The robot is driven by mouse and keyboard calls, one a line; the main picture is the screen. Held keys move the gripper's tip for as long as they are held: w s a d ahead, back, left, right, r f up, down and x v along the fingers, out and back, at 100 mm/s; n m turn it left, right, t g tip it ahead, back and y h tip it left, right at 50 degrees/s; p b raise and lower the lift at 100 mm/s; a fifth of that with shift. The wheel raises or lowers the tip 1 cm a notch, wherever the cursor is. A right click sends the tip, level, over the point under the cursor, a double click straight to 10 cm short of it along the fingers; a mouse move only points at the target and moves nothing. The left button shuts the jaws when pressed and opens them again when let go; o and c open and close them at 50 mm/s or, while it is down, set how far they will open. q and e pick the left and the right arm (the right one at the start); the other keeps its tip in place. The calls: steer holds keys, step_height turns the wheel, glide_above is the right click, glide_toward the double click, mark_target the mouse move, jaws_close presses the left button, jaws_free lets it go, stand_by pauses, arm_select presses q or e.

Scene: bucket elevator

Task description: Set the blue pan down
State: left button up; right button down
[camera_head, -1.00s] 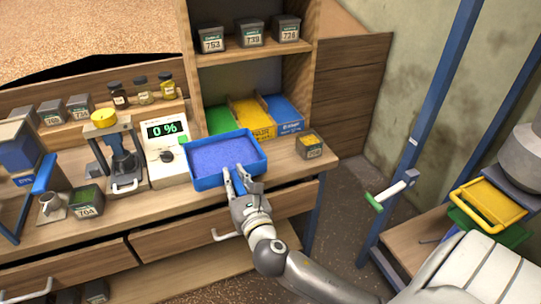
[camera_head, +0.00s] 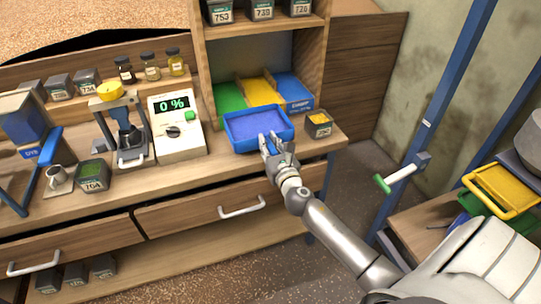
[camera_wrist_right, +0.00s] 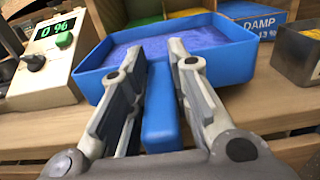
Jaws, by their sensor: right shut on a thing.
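The blue pan (camera_head: 233,137) is a shallow rectangular tray with bluish-purple material inside. It is at the bench top, in front of the green, yellow and blue bins; I cannot tell whether it rests fully on the wood. My right gripper (camera_head: 267,141) is at its front side. In the right wrist view, the right gripper's fingers (camera_wrist_right: 160,95) are on both sides of the pan's blue handle (camera_wrist_right: 160,120), shut on it, and the pan (camera_wrist_right: 100,70) looks about level. My left gripper is not in view.
A meter reading 0 % (camera_head: 177,125) stands close left of the pan. A small dark box with yellow contents (camera_head: 318,125) stands to its right. The shelf unit (camera_head: 203,60) is behind. The bench front between meter and drawer edge is fairly clear.

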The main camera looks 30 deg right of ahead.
steer(key=shift+w+d, duration=0.15)
steer(key=f, duration=0.1)
steer(key=f+b, duration=0.2)
steer(key=shift+w+d+f, duration=0.1)
steer(key=shift+d+f, duration=0.15)
steer(key=shift+f, duration=0.1)
steer(key=c, duration=1.7)
jaws_free()
steer(key=shift+f, duration=0.2)
steer(key=o, duration=0.4)
steer(key=shift+s, duration=0.2)
steer(key=b+v, duration=0.1)
steer(key=v, duration=1)
steer(key=shift+s, duration=0.4)
